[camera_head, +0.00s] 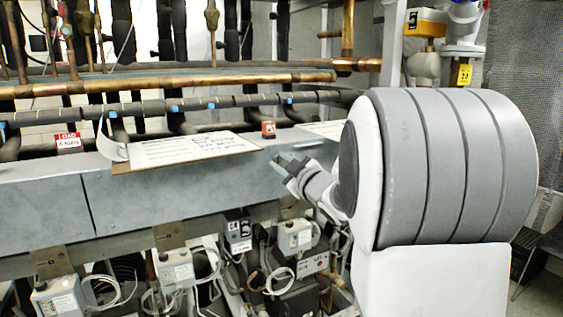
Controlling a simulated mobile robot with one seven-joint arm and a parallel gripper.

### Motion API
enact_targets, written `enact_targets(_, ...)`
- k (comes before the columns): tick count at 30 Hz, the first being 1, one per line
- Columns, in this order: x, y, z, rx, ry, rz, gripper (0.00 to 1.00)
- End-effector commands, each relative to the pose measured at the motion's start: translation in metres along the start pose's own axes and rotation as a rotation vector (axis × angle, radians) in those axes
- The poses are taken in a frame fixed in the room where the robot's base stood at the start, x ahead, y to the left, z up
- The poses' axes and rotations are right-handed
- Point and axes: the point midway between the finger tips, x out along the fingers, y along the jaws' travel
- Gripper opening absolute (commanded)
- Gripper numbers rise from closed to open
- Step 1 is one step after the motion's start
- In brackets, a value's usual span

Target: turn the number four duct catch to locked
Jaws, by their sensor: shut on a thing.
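The long grey metal duct (150,195) runs across the view below the copper pipes. My gripper (287,166) is at the upper part of its front face, right of the middle, reaching in from the right. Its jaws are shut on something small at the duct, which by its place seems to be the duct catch. The catch itself is hidden by the jaws or too small to make out. I cannot read a number four or tell how the catch is turned.
Paper sheets on a board (190,148) lie on the duct's top. Copper pipes (160,84) run above. Grey control boxes (176,270) and loose cables hang below. My white and grey arm hides the right side.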

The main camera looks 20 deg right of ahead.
Motion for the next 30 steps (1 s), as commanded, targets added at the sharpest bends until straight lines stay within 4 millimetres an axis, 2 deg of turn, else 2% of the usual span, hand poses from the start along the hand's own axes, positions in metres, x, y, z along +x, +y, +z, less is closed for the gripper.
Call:
enact_targets(13, 0.0002, 0.0003, -0.0008, 0.01, 0.002, 0.001, 0.0)
enact_targets(14, 0.0002, 0.0003, -0.0008, 0.01, 0.002, 0.001, 0.3)
enact_targets(18, 0.0002, 0.0002, -0.0007, 0.009, 0.002, 0.001, 0.55)
enact_targets(30, 0.0003, -0.0003, -0.0003, 0.008, 0.0, 0.0, 0.57)
